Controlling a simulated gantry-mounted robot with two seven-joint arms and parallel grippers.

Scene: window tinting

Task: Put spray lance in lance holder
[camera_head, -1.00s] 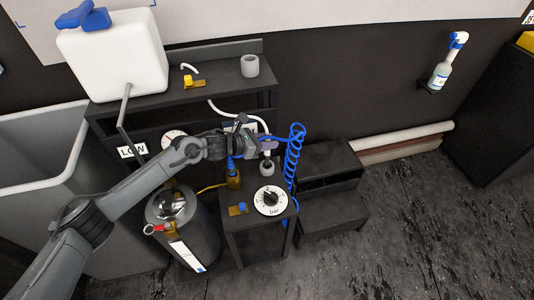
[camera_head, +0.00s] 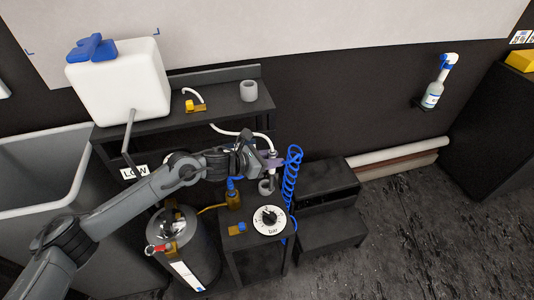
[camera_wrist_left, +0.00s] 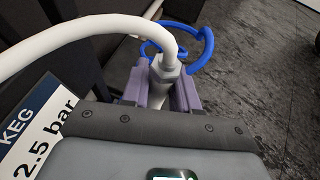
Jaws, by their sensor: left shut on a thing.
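My left gripper (camera_head: 272,163) is shut on the body of the spray lance (camera_head: 272,174). The lance's white curved tube (camera_head: 238,132) arches to the left. In the left wrist view, the lance (camera_wrist_left: 163,74) stands between the two purple fingers (camera_wrist_left: 160,90), with its white tube (camera_wrist_left: 85,33) curving left. Its lower end is hidden there. A grey cup-shaped holder (camera_head: 266,188) is on the lower stand just below the lance. The lance tip looks close above or at its opening; I cannot tell whether it is inside. My right gripper is not in view.
A coiled blue hose (camera_head: 291,178) hangs just right of the lance. A bar dial (camera_head: 269,220) and brass fittings (camera_head: 233,199) are nearby on the stand. A keg (camera_head: 185,245) is below the arm. A similar grey cup (camera_head: 249,91) stands on the upper shelf (camera_head: 215,108).

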